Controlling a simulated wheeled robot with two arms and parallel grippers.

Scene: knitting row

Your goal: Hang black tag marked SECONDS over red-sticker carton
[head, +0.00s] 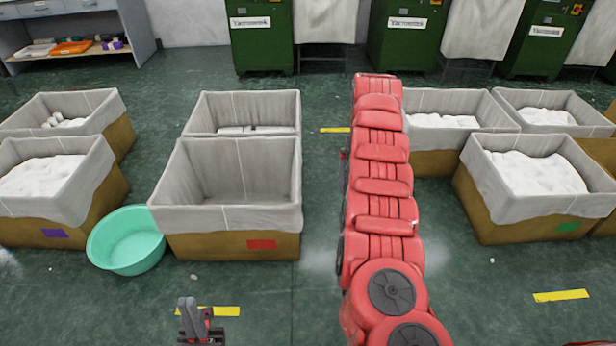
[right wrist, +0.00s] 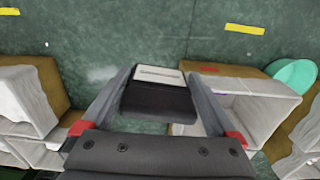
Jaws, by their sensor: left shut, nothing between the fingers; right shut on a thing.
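The red-sticker carton (head: 190,245) stands left of centre in the head view, with a grey liner, an empty-looking inside and a red sticker (head: 262,244) on its brown front. In the right wrist view its red sticker (right wrist: 208,70) and liner (right wrist: 245,112) show right of my right gripper (right wrist: 160,100). That gripper is shut on a black tag (right wrist: 158,102) with a white label plate; its lettering is too small to read. The tag appears beside the carton, apart from it. My left gripper (head: 190,312) is shut and empty at the bottom of the head view.
A teal basin (head: 127,240) stands on the floor left of the carton. Another lined carton (head: 242,108) stands right behind it. Cartons with white contents stand at left and right, one with a purple sticker (head: 54,233), one with a green sticker (head: 567,227). Green machines (head: 262,45) line the back.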

